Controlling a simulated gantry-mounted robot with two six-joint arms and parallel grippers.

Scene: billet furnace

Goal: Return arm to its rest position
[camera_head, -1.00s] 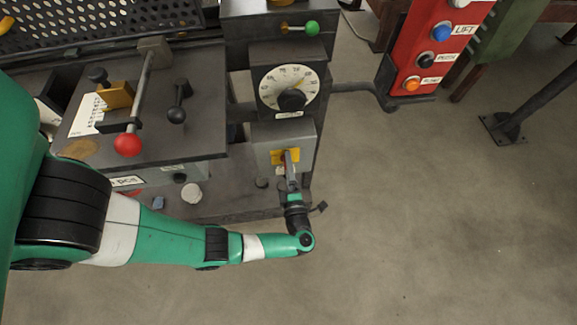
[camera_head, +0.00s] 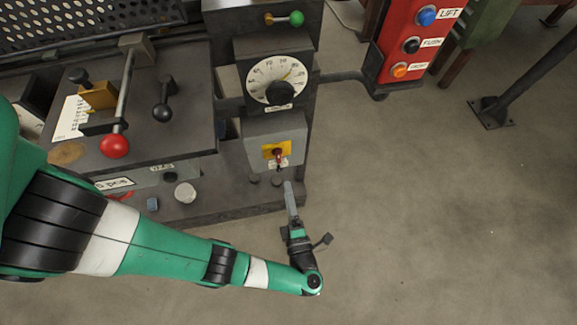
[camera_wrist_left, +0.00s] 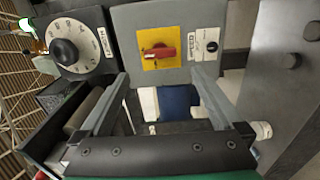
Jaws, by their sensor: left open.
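My left gripper (camera_head: 290,203) is at the end of the green and white arm that comes in from the left in the head view. It is a short way in front of the grey switch box, apart from it. In the left wrist view its two fingers (camera_wrist_left: 158,92) are spread with nothing between them. The red rotary switch (camera_head: 279,157) sits on a yellow plate on the grey box, and it also shows beyond the fingers in the left wrist view (camera_wrist_left: 160,53). My right gripper is in neither view.
A round dial (camera_head: 276,82) with a black knob is above the switch box. A lever with a red ball (camera_head: 114,146) stands on the bench at left. A red button panel (camera_head: 410,45) hangs at upper right. The floor (camera_head: 430,220) at right is clear.

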